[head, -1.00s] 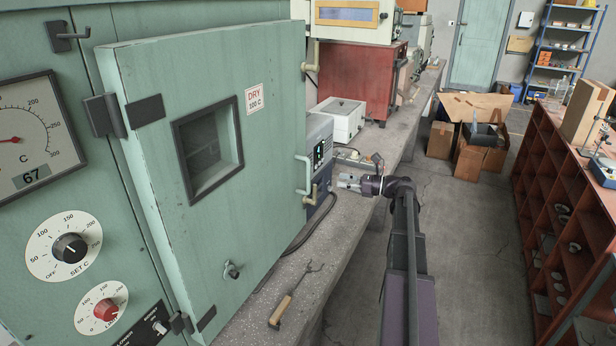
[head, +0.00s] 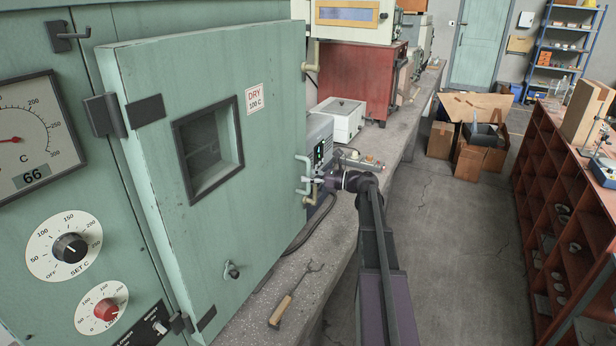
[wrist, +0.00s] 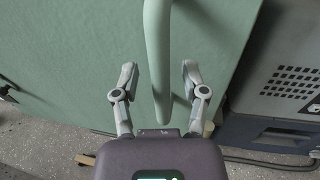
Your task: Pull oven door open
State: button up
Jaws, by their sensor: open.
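The green oven door (head: 225,215) stands ajar, hinged at the left, with a small dark-framed window and a "DRY 100 C" label. Its pale green handle (head: 303,172) is at the door's right edge. My gripper (head: 309,180) is at the handle. In the wrist view, the handle (wrist: 158,60) runs down between the two spread fingers of my gripper (wrist: 158,75), with a gap on each side. The gripper is open and holds nothing. The door face (wrist: 70,40) lies behind the fingers. The oven's inside is hidden by the door.
A grey instrument (head: 321,145) stands on the bench right behind the handle. A white box (head: 342,122) is beyond it. A wooden-handled tool (head: 281,311) lies on the concrete bench (head: 310,290) below the door. The floor (head: 460,240) to the right is clear.

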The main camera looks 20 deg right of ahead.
grip_shut()
jog(key=shift+a, duration=0.2)
jog(key=shift+s+d, duration=0.1)
